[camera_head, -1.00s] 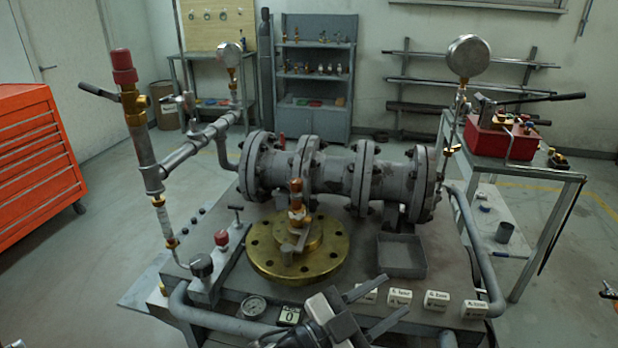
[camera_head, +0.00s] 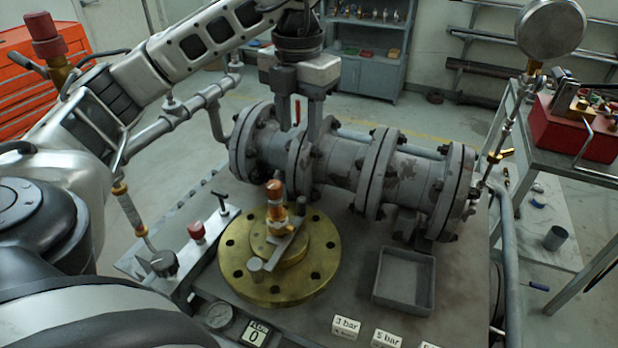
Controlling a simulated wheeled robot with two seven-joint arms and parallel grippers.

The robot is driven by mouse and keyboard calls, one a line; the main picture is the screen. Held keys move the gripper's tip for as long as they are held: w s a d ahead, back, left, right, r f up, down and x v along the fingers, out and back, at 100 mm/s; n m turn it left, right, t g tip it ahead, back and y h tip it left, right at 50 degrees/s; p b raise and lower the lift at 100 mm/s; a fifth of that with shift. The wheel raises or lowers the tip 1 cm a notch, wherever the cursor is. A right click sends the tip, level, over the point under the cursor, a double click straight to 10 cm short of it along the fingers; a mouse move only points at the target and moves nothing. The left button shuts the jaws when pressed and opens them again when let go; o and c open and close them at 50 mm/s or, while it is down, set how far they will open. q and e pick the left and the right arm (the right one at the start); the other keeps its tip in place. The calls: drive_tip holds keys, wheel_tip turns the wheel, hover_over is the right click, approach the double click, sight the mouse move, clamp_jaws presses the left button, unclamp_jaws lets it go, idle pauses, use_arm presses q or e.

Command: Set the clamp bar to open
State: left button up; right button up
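A grey flat bar (camera_head: 284,243), which looks like the clamp bar, lies across the brass flange (camera_head: 236,270), next to an upright copper-coloured fitting (camera_head: 275,197). It slants from lower left to upper right, with a round grey knob at its lower end. My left gripper (camera_head: 299,125) points down over the grey flanged pipe (camera_head: 341,155), behind the brass flange and apart from the bar. Its two fingers are spread. A small red and white lever (camera_head: 296,111) shows in the gap; I cannot tell whether the fingers touch it. My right gripper is not in view.
An open grey tray (camera_head: 405,278) sits right of the brass flange. A red-knobbed valve block (camera_head: 196,232) stands left of it. White labelled blocks (camera_head: 346,327) lie along the front. A tall pressure gauge (camera_head: 550,26) rises at right. My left arm covers the left side.

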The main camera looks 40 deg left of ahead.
sight(301, 198)
use_arm(q)
wheel_tip(301, 198, down, 15)
drive_tip(key=b, duration=0.3)
drive_tip(key=shift+d+f, duration=0.1)
clamp_jaws()
